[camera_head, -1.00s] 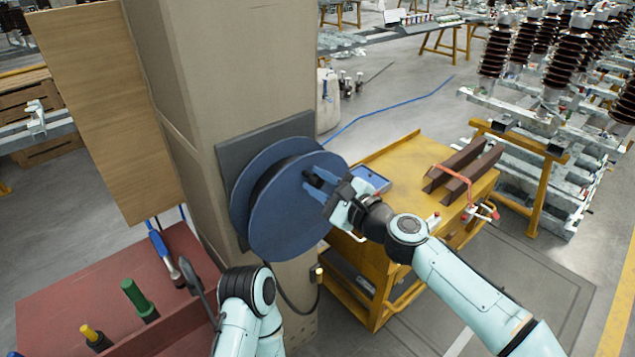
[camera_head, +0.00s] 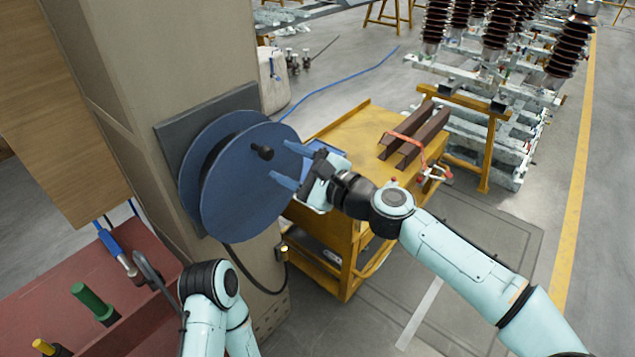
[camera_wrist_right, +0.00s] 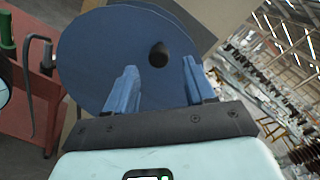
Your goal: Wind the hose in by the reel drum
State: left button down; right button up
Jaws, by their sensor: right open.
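The blue reel drum (camera_head: 245,198) is mounted on a dark plate on the side of a beige pillar. A black knob (camera_head: 262,153) sticks out of its front face, above the middle. The dark hose (camera_head: 238,262) hangs from below the drum and curves up to a brass-coloured end (camera_head: 283,248) by the pillar. My right gripper (camera_head: 280,163) is open and empty, its blue fingers pointing at the drum just right of the knob. In the right wrist view the knob (camera_wrist_right: 158,53) shows beyond the gap between the fingers (camera_wrist_right: 159,72). My left arm shows at the bottom; its gripper is out of view.
A yellow cart (camera_head: 350,150) with brown steel bars (camera_head: 415,138) stands behind my right gripper. A red bench (camera_head: 60,300) with green and yellow handles is at lower left. A wooden board (camera_head: 60,130) leans left of the pillar (camera_head: 180,60).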

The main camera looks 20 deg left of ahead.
pick_arm(q)
jog(key=shift+s+f+b, duration=0.3)
jog(key=shift+f+b, duration=0.15)
jog(key=shift+f, duration=0.15)
jog(key=shift+s+f+b, duration=0.25)
jog(key=shift+f+b, duration=0.2)
jog(key=shift+f, duration=0.2)
jog(key=shift+s+f+b, duration=0.3)
jog(key=shift+f+b, duration=0.15)
jog(key=shift+f, duration=0.15)
pick_arm(e)
jog(key=v, duration=0.8)
